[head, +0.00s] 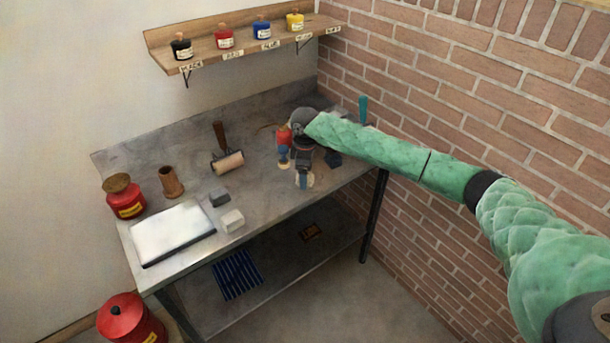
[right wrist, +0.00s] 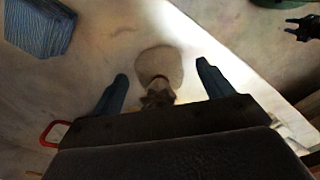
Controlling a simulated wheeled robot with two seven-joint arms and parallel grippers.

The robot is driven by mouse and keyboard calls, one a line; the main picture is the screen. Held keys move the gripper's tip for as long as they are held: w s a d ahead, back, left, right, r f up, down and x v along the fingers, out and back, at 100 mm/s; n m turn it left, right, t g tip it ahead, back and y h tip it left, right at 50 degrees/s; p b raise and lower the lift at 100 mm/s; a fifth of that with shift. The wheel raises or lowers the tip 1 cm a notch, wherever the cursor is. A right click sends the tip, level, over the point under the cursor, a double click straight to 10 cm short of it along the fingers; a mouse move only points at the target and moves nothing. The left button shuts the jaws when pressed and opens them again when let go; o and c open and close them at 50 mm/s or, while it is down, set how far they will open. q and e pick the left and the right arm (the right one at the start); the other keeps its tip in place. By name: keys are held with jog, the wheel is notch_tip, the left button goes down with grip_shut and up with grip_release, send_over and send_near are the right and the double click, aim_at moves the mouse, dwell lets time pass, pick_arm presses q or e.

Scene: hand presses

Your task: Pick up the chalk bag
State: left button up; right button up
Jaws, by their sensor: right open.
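A pale beige pouch with a gathered neck, which looks like the chalk bag (right wrist: 160,65), lies between the spread fingers of my right gripper (right wrist: 161,85) in the right wrist view. I cannot tell whether the fingers touch it. In the head view my right gripper (head: 294,167) is low over the right part of the metal bench, and a small beige part of the bag (head: 310,180) shows beside one fingertip. The gripper and arm hide most of the bag there. My left gripper is in neither view.
On the bench (head: 262,197) are a roller (head: 228,162), a wooden cylinder (head: 172,183), a white slab (head: 170,232), two small blocks and a red can (head: 125,198). A brick wall (head: 440,110) bounds the right.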

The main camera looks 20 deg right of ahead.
jog(key=shift+f, duration=0.25)
jog(key=shift+c, duration=0.5)
jog(key=c, duration=1)
jog(key=shift+c, duration=0.4)
jog(key=shift+r, duration=0.15)
